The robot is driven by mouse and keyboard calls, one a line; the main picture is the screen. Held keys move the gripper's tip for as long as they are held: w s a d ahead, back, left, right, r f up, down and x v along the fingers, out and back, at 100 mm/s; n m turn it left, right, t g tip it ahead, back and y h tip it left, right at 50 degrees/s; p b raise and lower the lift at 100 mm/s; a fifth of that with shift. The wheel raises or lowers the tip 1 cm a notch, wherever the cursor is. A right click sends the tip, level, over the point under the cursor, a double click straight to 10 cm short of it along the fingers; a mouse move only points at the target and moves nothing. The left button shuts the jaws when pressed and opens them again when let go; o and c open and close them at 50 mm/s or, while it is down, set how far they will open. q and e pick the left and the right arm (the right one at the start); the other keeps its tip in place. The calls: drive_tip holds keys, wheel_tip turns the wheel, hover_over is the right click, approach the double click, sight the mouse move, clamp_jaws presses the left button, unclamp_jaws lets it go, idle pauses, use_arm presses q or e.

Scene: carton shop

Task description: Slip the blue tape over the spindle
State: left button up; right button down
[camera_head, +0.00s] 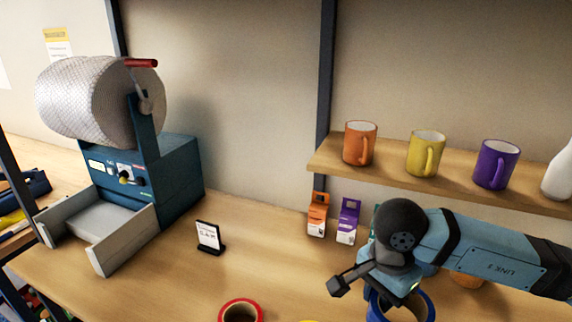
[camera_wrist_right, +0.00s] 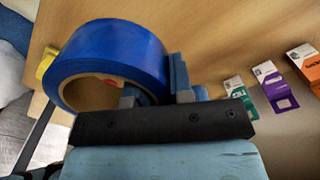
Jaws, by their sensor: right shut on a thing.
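The blue tape (camera_wrist_right: 115,52) is a thick ring with a cardboard core. In the wrist view my right gripper (camera_wrist_right: 156,88) is shut on its wall, one finger inside the ring and one outside. In the head view the blue tape (camera_head: 429,306) shows partly at the bottom right, below my right gripper (camera_head: 392,292), cut by the frame edge and partly covered by the wrist. I cannot pick out a bare spindle in either view. My left gripper is not in view.
A red tape (camera_head: 258,309) lies on the table at the bottom. A blue machine (camera_head: 180,180) with a bubble-wrap roll (camera_head: 85,98) stands left. A small sign (camera_head: 208,236) and small boxes (camera_head: 317,216) stand behind. Mugs (camera_head: 360,143) sit on a shelf above my right arm.

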drive_tip(key=w+d+r+n+p, duration=0.1)
drive_tip(key=w+d+n+p, duration=0.1)
drive_tip(key=d+n+p, duration=0.3)
drive_tip(key=n+p, duration=0.3)
drive_tip(key=n, duration=0.3)
drive_tip(key=shift+w+d+r+n+p, duration=0.15)
drive_tip(key=shift+w+r+n+p, duration=0.15)
drive_tip(key=shift+w+r+p, duration=0.1)
drive_tip(key=shift+f, duration=0.1)
